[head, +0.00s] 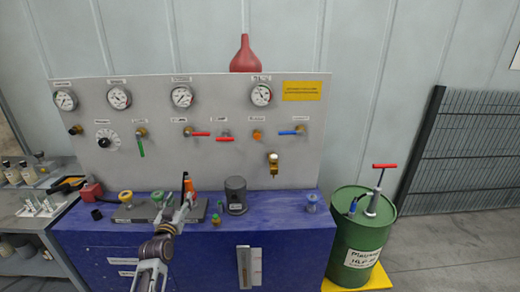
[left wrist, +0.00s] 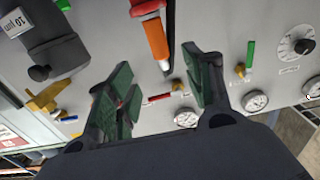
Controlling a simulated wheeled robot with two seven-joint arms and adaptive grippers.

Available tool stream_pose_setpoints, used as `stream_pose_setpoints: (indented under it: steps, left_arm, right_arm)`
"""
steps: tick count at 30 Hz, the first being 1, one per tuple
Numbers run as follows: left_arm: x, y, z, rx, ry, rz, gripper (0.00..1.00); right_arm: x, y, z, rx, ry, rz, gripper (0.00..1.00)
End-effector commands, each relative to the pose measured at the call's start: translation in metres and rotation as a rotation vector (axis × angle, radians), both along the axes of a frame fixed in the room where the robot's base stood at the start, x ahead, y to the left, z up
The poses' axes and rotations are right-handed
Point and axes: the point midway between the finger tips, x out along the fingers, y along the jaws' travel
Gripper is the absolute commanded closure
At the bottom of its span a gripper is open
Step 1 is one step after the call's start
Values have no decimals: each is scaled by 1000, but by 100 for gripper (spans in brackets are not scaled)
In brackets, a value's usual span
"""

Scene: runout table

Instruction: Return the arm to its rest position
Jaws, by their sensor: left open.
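My left arm comes in from the bottom left of the head view. My left gripper (head: 184,207) is over the front of the blue bench (head: 190,255), near the grey block and valves on its top. In the left wrist view the left gripper (left wrist: 160,82) has its two green-padded fingers spread apart, with nothing held between them. An orange part (left wrist: 157,42) with a red piece shows beyond the fingers; the orange part also shows behind the gripper in the head view (head: 190,184). My right gripper is in neither view.
A grey gauge panel (head: 230,150) with valves and levers stands behind the bench. A dark grey cylinder (head: 236,194) stands right of the gripper. A green drum (head: 350,238) with a red-handled pump stands on the right. A side bench (head: 32,212) holds bottles on the left.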

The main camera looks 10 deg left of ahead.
Motion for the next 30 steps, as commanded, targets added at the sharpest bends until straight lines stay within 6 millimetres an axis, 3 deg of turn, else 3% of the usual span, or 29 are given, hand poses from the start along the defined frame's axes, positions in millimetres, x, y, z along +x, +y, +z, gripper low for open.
stream_pose_setpoints:
  steps: [8,14,23,30]
  left_arm:
    - [-8,-20,-15,1,80,-45,48]
    - [-27,-57,-42,-1,231,-118,48]
    - [-78,-112,-86,-5,495,-215,48]
    - [-132,-149,-115,-7,709,-270,48]
  right_arm:
    - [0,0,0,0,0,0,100]
    - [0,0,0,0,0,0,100]
    - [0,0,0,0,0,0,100]
    - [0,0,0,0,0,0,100]
